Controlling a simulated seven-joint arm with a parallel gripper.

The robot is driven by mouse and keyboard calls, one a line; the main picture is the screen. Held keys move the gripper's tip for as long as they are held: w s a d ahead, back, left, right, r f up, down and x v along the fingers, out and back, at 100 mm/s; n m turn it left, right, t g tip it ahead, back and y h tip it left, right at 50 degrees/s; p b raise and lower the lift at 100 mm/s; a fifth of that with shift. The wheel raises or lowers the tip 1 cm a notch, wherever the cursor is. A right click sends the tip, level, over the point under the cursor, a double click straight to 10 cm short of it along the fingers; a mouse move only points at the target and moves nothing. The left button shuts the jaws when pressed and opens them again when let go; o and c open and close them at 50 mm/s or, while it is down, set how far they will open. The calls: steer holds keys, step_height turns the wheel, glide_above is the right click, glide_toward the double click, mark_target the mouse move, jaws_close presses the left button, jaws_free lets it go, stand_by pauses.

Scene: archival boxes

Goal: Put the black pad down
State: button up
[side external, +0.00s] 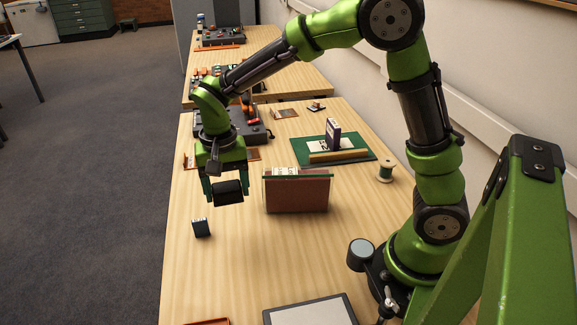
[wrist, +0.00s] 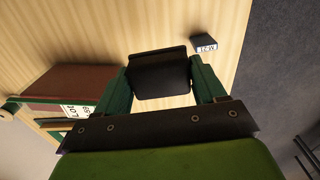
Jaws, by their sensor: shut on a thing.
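My gripper (side external: 223,194) is shut on the black pad (side external: 229,193). The pad also shows in the wrist view (wrist: 160,74), gripped between my two green fingers. In the side view the pad hangs above the wooden table (side external: 185,265), left of a dark red archival box (side external: 297,195). Its underside is hidden, and I see no contact with the table.
A small dark block with a white label (side external: 201,228) stands on the table near the left edge, close below my gripper. The red box stands just right. A green mat (side external: 362,154) and a thread spool (side external: 386,172) lie further right.

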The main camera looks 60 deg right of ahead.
steer(key=w+d+f, duration=0.1)
steer(key=w+d, duration=1.1)
steer(key=d, duration=0.3)
steer(key=shift+m, duration=0.3)
steer(key=f, duration=0.5)
steer(key=shift+s+d+f, duration=0.15)
steer(key=shift+d+f, duration=0.1)
steer(key=shift+f, duration=2.4)
steer(key=o, duration=1)
steer(key=shift+f, duration=0.1)
